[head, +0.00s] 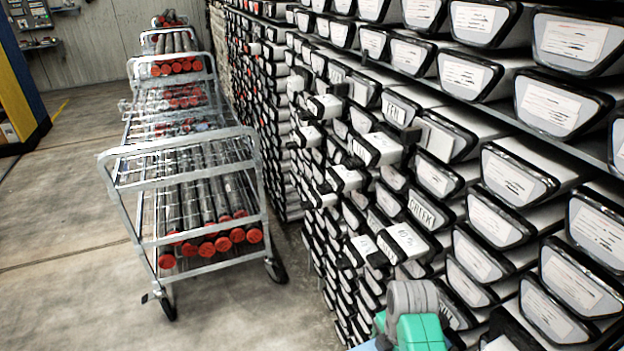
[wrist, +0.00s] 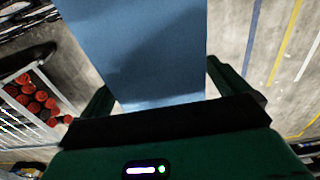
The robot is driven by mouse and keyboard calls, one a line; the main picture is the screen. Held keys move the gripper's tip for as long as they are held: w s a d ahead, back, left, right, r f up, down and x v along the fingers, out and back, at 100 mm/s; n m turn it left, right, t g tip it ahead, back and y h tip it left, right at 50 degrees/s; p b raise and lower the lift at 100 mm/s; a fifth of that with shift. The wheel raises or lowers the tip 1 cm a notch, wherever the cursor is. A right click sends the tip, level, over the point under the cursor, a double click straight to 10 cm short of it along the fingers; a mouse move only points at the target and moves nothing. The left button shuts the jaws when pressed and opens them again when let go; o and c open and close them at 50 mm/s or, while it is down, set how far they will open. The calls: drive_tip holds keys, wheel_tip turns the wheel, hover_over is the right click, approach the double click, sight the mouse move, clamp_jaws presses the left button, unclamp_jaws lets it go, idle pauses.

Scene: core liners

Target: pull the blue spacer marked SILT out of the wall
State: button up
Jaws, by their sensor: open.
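In the wrist view a plain blue block (wrist: 140,40) reaches from the top edge down to between the fingers of my gripper (wrist: 160,78). My gripper is open, with one dark green finger on each side of the block. I cannot tell whether either finger touches it. No SILT marking shows on the visible face, and the block's far end is out of frame. In the head view, grey and teal parts of my arm show at the bottom edge, in front of the wall of liners (head: 497,178). The fingers are not visible there, and I can read no SILT label.
The wall's white-labelled ends fill the right side; several stick out, including one marked CREEK (head: 425,212). A metal cart (head: 180,146) with red-capped tubes stands at left, and red caps (wrist: 38,98) show in the wrist view. Concrete floor (head: 60,220) is clear left of the cart.

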drive_tip(key=shift+r, duration=0.1)
drive_tip(key=c, duration=1.1)
drive_tip(key=shift+r+p, duration=0.1)
drive_tip(key=shift+p, duration=0.25)
drive_tip(key=shift+s+a+r+p, duration=0.2)
drive_tip(key=shift+a+p, duration=0.35)
drive_tip(key=shift+p, duration=0.35)
drive_tip(key=a+p, duration=0.1)
drive_tip(key=s+a+p, duration=0.1)
drive_tip(key=a+p, duration=0.1)
drive_tip(key=shift+s, duration=0.1)
drive_tip(key=s+a+p, duration=0.1)
drive_tip(key=a+p, duration=0.2)
drive_tip(key=a, duration=0.1)
drive_tip(key=s+a+p, duration=0.1)
drive_tip(key=a+p, duration=0.1)
drive_tip(key=shift+s+a+f+p, duration=0.1)
drive_tip(key=shift+s+a+p, duration=0.2)
drive_tip(key=shift+s+p, duration=0.05)
drive_tip(key=shift+s+a+f, duration=0.15)
drive_tip(key=shift+s+a, duration=0.05)
drive_tip(key=shift+a, duration=0.2)
